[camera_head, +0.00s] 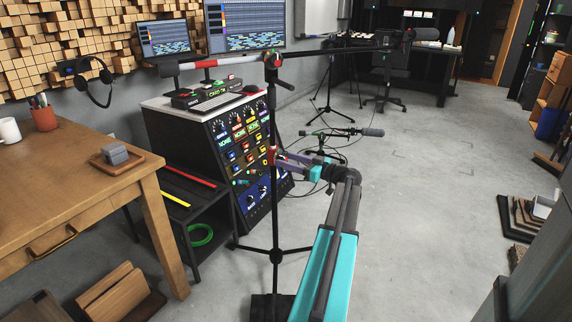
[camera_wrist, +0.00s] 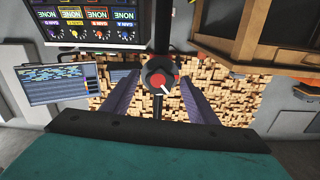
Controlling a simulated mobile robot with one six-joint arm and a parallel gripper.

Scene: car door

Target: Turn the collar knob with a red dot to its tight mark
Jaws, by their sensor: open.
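The collar knob (camera_wrist: 157,82) is dark and round with a red dot at its centre. A white pointer on it points to the lower right in the wrist view. It sits on the black microphone stand (camera_head: 275,205); no tight mark can be made out. My gripper (camera_wrist: 159,92) is open, with one finger on each side of the knob and gaps visible between fingers and knob. In the head view my gripper (camera_head: 281,157) reaches the stand's pole about halfway up, and the knob is too small to tell there.
The stand's boom (camera_head: 330,52) stretches across above my arm, with a red-marked joint at the pole's top. A mixing console (camera_head: 217,165) stands close behind the pole. A wooden table (camera_head: 75,175) is at left. Open floor (camera_head: 430,190) lies to the right.

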